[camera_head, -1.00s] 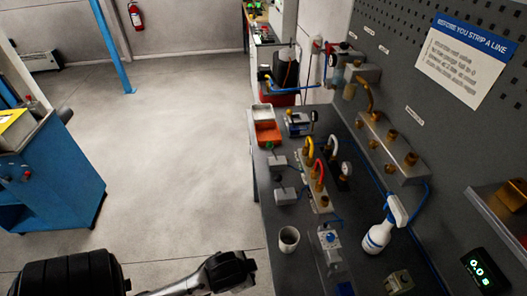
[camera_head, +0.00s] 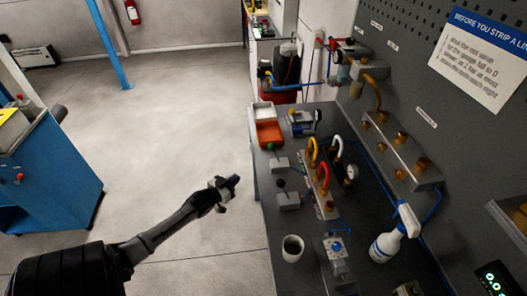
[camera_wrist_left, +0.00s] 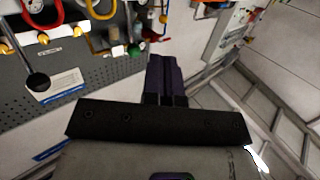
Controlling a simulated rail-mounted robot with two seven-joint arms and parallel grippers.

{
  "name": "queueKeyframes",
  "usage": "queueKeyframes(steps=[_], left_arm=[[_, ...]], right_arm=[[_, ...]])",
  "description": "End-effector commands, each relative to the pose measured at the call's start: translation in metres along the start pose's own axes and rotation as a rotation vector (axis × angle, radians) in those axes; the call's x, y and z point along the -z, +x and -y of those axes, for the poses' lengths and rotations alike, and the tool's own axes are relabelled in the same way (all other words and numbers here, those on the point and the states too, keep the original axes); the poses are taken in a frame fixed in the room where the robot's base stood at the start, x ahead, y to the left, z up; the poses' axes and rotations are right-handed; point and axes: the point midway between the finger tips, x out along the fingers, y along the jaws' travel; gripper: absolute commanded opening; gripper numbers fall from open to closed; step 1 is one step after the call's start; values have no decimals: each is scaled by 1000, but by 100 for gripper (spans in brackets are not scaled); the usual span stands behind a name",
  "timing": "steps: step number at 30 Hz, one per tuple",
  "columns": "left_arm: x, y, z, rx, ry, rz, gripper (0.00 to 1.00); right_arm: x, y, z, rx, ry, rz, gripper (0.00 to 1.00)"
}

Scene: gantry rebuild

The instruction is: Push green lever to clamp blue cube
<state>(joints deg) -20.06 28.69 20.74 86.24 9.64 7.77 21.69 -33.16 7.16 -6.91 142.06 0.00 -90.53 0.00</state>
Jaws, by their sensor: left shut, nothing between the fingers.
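A small green knob (camera_head: 270,147), apparently the green lever's end, stands by a grey box (camera_head: 280,164) at the bench's left edge. Green also shows beyond my fingers in the left wrist view (camera_wrist_left: 135,48). I cannot make out a blue cube for certain. A small blue part (camera_head: 318,115) shows at a device behind the green knob. My left gripper (camera_head: 233,181) is shut and empty, over the floor left of the bench, apart from the lever. Its dark fingers (camera_wrist_left: 163,78) are together in the left wrist view. My right gripper is not in view.
A black-knobbed grey box (camera_head: 288,201) sits nearer me than the green knob. An orange bin (camera_head: 269,134), yellow and red hoses (camera_head: 324,176), a white cup (camera_head: 292,249) and a spray bottle (camera_head: 385,246) stand on the bench.

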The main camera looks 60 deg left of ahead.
Motion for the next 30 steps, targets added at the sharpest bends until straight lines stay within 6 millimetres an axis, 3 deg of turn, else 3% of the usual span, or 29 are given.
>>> queueKeyframes(steps=[6, 14, 30], left_arm=[[38, -5, -15, -102, -102, -228, 0], [51, 2, -20, -138, -168, -284, 0], [78, 93, -30, -137, -167, -282, 0]], right_arm=[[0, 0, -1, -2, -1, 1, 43], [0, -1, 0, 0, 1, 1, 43], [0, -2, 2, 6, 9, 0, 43]])
